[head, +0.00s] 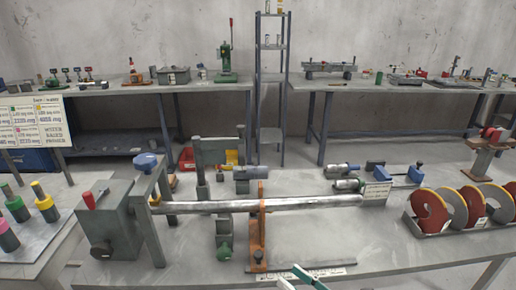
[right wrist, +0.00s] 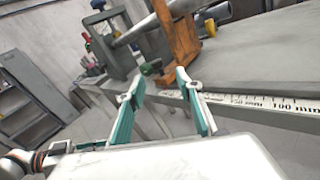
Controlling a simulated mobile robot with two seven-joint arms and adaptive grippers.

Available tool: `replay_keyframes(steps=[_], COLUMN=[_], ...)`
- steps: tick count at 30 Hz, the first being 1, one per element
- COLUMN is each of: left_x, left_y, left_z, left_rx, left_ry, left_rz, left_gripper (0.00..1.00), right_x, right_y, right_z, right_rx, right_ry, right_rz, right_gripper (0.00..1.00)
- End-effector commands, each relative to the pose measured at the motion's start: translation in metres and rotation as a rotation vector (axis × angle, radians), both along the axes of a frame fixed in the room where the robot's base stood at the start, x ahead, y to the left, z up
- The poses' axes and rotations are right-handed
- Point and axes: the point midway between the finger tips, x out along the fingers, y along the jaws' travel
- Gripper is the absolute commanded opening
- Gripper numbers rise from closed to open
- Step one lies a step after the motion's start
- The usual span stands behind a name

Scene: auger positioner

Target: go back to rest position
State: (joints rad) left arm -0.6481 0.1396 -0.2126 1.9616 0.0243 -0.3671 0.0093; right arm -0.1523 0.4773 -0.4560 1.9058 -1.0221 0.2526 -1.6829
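My right gripper (head: 298,277) shows at the bottom edge of the head view, in front of the workbench (head: 400,245). In the right wrist view its two green and white fingers (right wrist: 160,82) are spread apart with nothing between them. The orange bracket (right wrist: 177,35) and the bench's front edge lie beyond the fingertips, apart from them. In the head view the orange bracket (head: 258,232) stands upright on the bench with a long steel bar (head: 215,206) running past it. My left gripper shows in neither view.
A grey box with a red handle (head: 108,222) stands at the bar's left end. A ruler strip (head: 320,273) lies along the bench front. A side table with colored-top weights (head: 44,202) is at left.

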Motion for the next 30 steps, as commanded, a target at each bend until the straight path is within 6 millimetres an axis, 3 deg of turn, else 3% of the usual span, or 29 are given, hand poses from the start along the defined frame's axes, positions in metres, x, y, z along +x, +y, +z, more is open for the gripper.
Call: replay_keyframes(steps=[5, 10, 15, 21, 25, 30], left_x=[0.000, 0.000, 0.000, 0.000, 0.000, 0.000], left_y=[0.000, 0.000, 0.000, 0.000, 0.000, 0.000], left_z=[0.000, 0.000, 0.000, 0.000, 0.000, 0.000], left_rx=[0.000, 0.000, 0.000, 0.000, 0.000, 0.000], left_ry=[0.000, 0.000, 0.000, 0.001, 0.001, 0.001], left_rz=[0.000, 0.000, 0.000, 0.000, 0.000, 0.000], left_gripper=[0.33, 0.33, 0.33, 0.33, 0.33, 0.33], right_x=[-0.007, -0.026, -0.065, -0.117, -0.137, -0.144], right_y=[-0.026, -0.056, -0.081, -0.094, -0.096, -0.096], right_z=[-0.028, -0.073, -0.129, -0.180, -0.195, -0.200], right_rx=[0.466, 0.996, 1.553, 2.103, 2.298, 2.370], right_ry=[0.420, 0.831, 1.178, 1.414, 1.469, 1.485], right_rz=[-0.183, -0.394, -0.627, -0.862, -0.948, -0.975], right_gripper=[0.35, 0.35, 0.35, 0.35, 0.35, 0.35])
